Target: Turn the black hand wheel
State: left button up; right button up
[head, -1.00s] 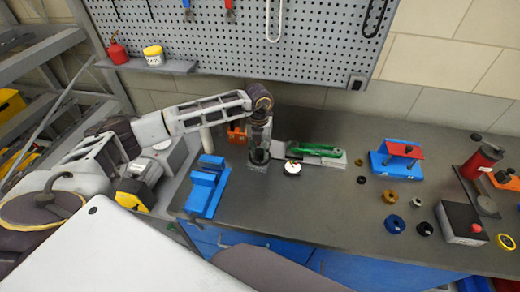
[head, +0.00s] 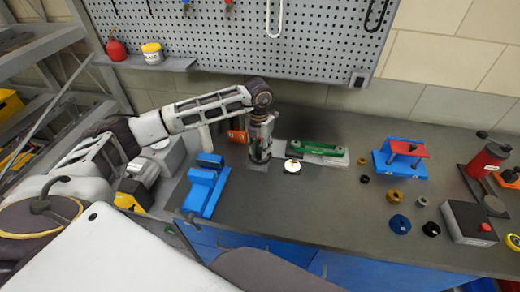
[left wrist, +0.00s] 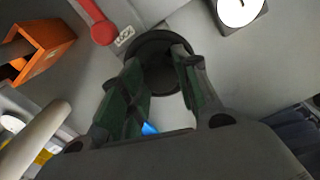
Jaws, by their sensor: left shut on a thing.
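The black hand wheel (left wrist: 152,40) shows in the left wrist view as a dark round rim with a darker middle, on a grey surface. My left gripper (left wrist: 163,70) has its two dark green fingers at the wheel, one on each side of its middle, shut on it. In the head view my left gripper (head: 260,153) points down at the bench and hides the wheel. My right gripper is in neither view.
Beside my left gripper stand a blue vise-like block (head: 203,190), an orange block (head: 237,135), a white-faced dial (head: 292,166) and a green bar (head: 318,151). A blue stand (head: 400,160) and several rings lie right. The front middle bench is clear.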

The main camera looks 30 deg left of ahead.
aim_at(260, 149)
pick_arm(q)
jog(key=shift+w+r, duration=0.1)
jog(key=o, duration=1)
jog(key=shift+r, duration=0.1)
notch_tip(260, 149, up, 12)
jog(key=shift+a+f, duration=0.1)
jog(key=shift+f, duration=0.1)
dwell(0.3)
